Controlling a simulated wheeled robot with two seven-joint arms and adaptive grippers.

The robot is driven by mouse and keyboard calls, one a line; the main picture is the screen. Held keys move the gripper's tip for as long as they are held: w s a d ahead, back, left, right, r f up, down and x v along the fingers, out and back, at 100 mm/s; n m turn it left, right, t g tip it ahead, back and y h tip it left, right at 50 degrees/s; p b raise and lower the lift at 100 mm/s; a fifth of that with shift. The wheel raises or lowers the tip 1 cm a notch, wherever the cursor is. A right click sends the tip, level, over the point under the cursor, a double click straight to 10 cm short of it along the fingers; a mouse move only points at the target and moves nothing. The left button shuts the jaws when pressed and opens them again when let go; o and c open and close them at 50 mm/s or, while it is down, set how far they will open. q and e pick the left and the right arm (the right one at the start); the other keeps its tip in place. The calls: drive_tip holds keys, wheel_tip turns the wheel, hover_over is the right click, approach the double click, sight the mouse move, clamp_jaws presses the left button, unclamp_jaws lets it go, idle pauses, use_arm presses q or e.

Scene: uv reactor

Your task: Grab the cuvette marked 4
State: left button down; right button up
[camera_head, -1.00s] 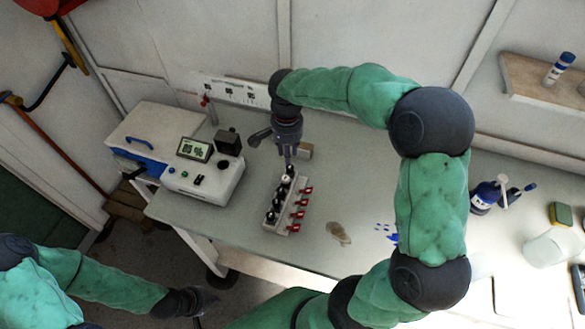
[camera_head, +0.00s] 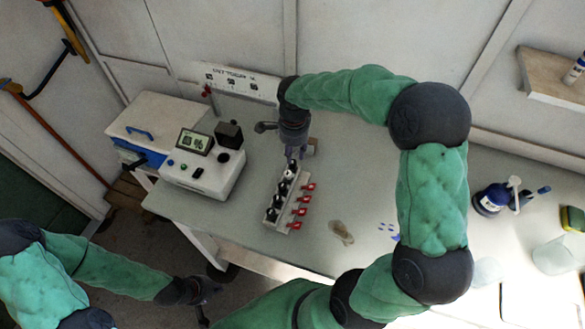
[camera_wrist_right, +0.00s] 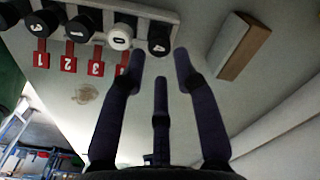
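The cuvette marked 4 (camera_wrist_right: 160,38) shows in the right wrist view as a black cap with a white 4, at the right end of the rack (camera_wrist_right: 140,10). My right gripper (camera_wrist_right: 160,65) is open, its fingers spread just short of that cap with nothing between them. In the head view the right gripper (camera_head: 291,158) points down at the far end of the rack (camera_head: 295,222) and partly hides the caps there. My left gripper (camera_head: 205,295) is low at the left, off the table; its fingers are too small to read.
Beside cuvette 4 stands a white-capped one (camera_wrist_right: 120,31), then several black-capped ones. Red tags (camera_wrist_right: 68,62) line the rack's side. A small block (camera_wrist_right: 240,45) lies near the rack.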

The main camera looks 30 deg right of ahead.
sight(292, 168)
drive_tip(key=f, duration=0.2)
drive_tip(key=f+b, duration=0.1)
drive_tip(key=f, duration=0.2)
drive_tip(key=shift+w+a+f, duration=0.1)
drive_tip(key=shift+a, duration=0.1)
clamp_jaws()
